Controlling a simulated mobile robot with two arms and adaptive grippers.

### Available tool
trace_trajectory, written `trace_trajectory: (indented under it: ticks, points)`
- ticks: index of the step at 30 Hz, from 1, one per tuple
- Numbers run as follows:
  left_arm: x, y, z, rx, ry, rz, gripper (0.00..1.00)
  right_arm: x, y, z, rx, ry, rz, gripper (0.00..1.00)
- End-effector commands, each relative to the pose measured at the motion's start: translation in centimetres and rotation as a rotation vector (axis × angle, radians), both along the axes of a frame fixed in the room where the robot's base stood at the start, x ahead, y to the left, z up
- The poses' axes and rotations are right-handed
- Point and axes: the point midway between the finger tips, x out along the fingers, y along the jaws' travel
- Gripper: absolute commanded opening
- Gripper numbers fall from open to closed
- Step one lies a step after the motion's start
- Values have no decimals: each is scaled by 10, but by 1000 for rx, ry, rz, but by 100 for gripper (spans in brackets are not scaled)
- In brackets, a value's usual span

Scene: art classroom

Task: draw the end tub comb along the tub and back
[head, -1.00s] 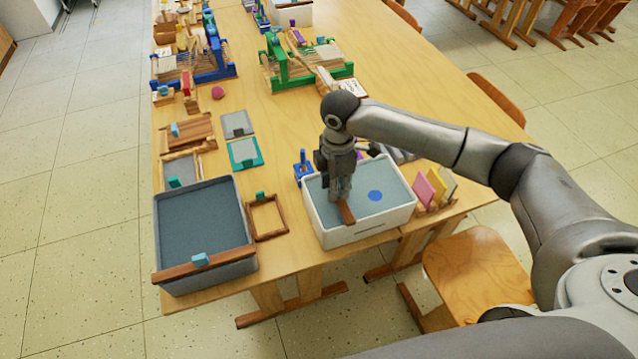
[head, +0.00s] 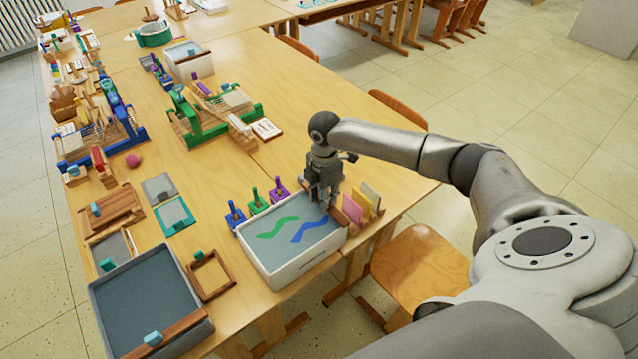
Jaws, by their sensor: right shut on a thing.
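The white tub (head: 300,268) stands at the table's near right end. Its grey-blue surface carries a green wavy streak (head: 277,229) and a blue wavy streak (head: 315,228). My right gripper (head: 323,203) points down over the tub's right end, shut. My left gripper is not in view.
A grey tub (head: 135,305) with a brown bar (head: 165,333) across its near edge stands at left. A wooden frame (head: 210,275) lies between the tubs. Coloured cards (head: 362,203) stand close to the right. Blue, green and purple handled pieces (head: 257,202) line the white tub's far side.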

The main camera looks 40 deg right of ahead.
Motion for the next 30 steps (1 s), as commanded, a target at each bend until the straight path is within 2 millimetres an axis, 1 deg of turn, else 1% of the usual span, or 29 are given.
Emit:
trace_trajectory:
  ticks: [1,5,6,9,11,19,22,26,30]
  points:
    - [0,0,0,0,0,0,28,1,-3,1,-7,-2,-3,0]
    - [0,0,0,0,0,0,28,1,-4,2,-9,-2,-3,0]
    - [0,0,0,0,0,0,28,1,-4,2,-10,-2,-4,29]
    - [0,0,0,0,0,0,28,1,-4,2,-10,-2,-4,42]
    - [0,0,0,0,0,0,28,1,-4,1,-9,-2,-3,48]
    - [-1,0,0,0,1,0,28,0,-2,1,-6,-1,-2,48]
    - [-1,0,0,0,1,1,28,1,-2,5,-6,-2,-2,48]
    - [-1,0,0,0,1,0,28,1,-3,23,-6,-5,-3,48]
    - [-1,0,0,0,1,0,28,1,-3,53,-7,-6,-2,48]
